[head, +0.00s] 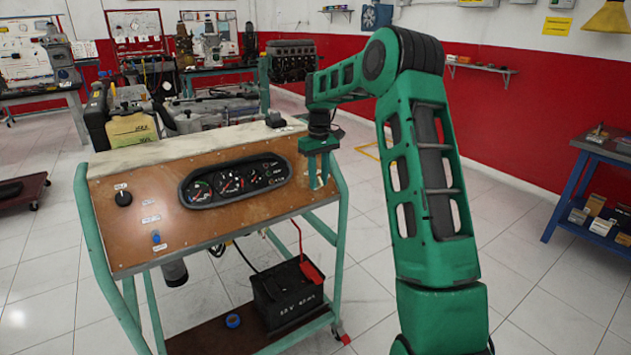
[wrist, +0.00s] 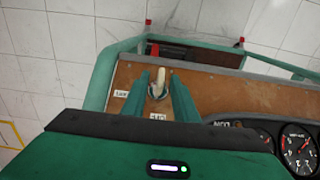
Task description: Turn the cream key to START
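The cream key (wrist: 160,77) stands out of a round metal switch near the end of the brown panel (wrist: 225,97) in the wrist view. My gripper (wrist: 161,88) is open, with one green finger on each side of the key and a visible gap to it. In the head view my gripper (head: 318,178) points down at the right end of the panel (head: 160,215), and the key is hidden behind it. Small white labels (wrist: 121,93) sit beside the switch; their words are too small to read surely.
A gauge cluster (head: 236,180) is on the panel, with a black knob (head: 123,198) and a blue knob (head: 156,237) left of it. A green frame (head: 340,235) carries the panel. A black battery (head: 287,296) with a red clamp stands below.

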